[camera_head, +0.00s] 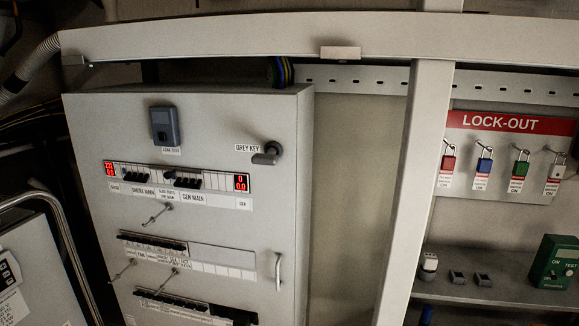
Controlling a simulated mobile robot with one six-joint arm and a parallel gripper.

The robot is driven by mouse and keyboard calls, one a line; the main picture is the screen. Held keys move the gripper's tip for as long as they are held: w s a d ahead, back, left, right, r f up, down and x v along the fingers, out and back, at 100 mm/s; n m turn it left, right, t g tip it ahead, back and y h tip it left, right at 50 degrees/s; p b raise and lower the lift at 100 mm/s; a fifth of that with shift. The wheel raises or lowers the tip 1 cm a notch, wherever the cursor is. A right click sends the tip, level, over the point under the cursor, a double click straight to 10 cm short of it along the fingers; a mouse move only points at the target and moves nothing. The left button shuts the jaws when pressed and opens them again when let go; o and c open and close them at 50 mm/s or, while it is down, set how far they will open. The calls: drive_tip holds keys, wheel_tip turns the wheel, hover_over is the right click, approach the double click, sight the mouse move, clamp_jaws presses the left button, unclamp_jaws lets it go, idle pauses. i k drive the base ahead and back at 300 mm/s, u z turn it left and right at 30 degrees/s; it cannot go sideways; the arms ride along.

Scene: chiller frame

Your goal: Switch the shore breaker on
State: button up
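The grey breaker cabinet (230,130) stands at the left with its front facing me. In its top row sits the shore main breaker (143,177), above the "SHORE MAIN" label (143,190). It is small here, and I cannot tell its lever position. To its right are a slide piece (168,176) and the gen main breaker (188,181) with dark levers. Red displays (109,169) light the left end of the row, and another (241,183) the right end. My gripper is not in view.
A grey key switch (268,154), a grey device (165,126) and a door handle (278,271) stick out from the cabinet. Thin metal hooks or levers (158,214) project below the row. A frame post (416,190) stands to the right, before a lock-out board (500,123) with padlocks.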

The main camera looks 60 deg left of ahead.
sight(134, 179)
drive_tip(key=u, duration=0.25)
drive_tip(key=k, duration=0.15)
drive_tip(key=u, duration=2.7)
drive_tip(key=i, duration=1.5)
drive_tip(key=u, duration=0.15)
